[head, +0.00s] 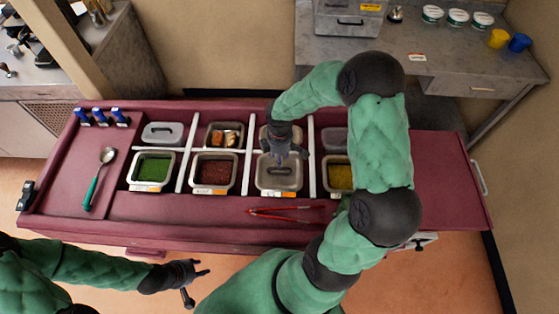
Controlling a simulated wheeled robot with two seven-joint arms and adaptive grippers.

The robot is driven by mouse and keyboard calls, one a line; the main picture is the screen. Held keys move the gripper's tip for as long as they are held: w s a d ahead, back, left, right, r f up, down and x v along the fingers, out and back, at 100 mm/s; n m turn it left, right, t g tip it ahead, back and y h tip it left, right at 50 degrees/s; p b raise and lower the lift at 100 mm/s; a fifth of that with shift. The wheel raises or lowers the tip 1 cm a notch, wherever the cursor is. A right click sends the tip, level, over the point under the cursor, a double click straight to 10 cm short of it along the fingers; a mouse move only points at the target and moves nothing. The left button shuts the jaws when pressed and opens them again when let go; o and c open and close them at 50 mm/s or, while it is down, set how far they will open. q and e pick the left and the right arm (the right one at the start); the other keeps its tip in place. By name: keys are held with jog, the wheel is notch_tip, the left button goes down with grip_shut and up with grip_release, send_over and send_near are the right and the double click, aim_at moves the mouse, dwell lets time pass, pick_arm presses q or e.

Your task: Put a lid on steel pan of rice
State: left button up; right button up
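A grey lid with a raised handle (284,184) lies over the third front pan (262,188), covering most of its opening. No rice shows. Whether the lid is fully seated I cannot tell. My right gripper (284,158) points down just above and behind the handle, reached by my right arm bending over the counter. Its fingertips are small and dark, so whether they grip the handle is unclear. My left gripper (204,268) is open and empty, low in front of the counter.
Other front pans hold green (152,169), dark red (214,173) and yellow (341,177) food. Another grey lid (162,133) sits at back left. Red tongs (285,214) and a green-handled spoon (98,178) lie on the counter. My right arm hides part of the right side.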

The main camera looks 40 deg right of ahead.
notch_tip(320, 180, up, 7)
jog(key=shift+p, duration=0.45)
jog(key=shift+r, duration=0.1)
